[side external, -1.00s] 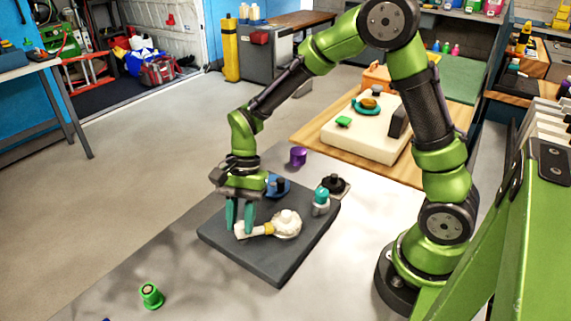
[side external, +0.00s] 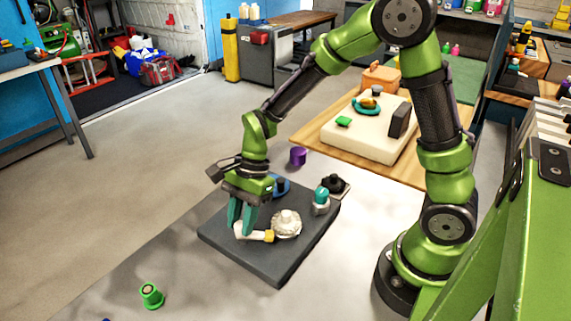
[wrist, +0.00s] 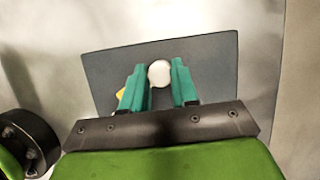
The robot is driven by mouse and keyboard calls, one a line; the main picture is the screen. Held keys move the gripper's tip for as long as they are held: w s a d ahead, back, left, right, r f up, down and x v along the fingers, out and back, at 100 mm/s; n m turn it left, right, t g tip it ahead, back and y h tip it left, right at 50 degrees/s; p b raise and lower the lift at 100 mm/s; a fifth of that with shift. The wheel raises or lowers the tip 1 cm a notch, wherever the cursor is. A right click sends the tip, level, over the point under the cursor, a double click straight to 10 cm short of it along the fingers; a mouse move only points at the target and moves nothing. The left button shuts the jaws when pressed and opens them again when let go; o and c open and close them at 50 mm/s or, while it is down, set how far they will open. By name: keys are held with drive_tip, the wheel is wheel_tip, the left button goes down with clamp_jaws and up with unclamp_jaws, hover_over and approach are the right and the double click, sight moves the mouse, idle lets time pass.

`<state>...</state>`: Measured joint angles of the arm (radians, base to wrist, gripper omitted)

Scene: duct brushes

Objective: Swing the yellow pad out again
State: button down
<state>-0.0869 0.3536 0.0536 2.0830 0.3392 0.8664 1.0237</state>
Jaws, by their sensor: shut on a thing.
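The yellow pad (side external: 269,236) is a small block at the right end of a short white arm (side external: 255,235) on the dark grey board (side external: 275,270). It sits close beside or against a pale, ridged round piece (side external: 287,225) with a knob on top. My gripper (side external: 240,231) points down at the white arm's left end, its teal fingers shut on it. In the wrist view my gripper (wrist: 158,68) has a finger on each side of a white round knob (wrist: 159,74). Part of the yellow pad (wrist: 120,93) shows left of the left finger; the rest is hidden.
A teal-topped grey piece (side external: 321,201), a black knob (side external: 334,184) and a blue piece (side external: 281,186) stand toward the board's back. A purple cup (side external: 298,156) is behind it. A green piece (side external: 151,296) stands at front left. The board's front is clear.

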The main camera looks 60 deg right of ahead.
drive_tip(key=m+t, duration=0.1)
drive_tip(key=m, duration=0.3)
drive_tip(key=shift+s+r+m+t, duration=0.1)
drive_tip(key=shift+s+m+t, duration=0.05)
drive_tip(key=shift+m+t, duration=0.2)
drive_tip(key=shift+m+t+h, duration=0.5)
drive_tip(key=shift+m+t, duration=0.25)
drive_tip(key=shift+m, duration=1.1)
drive_tip(key=c, duration=0.9)
unclamp_jaws()
drive_tip(key=shift+o, duration=0.2)
drive_tip(key=v, duration=1.6)
drive_tip(key=shift+s+r, duration=0.15)
drive_tip(key=shift+r, duration=0.25)
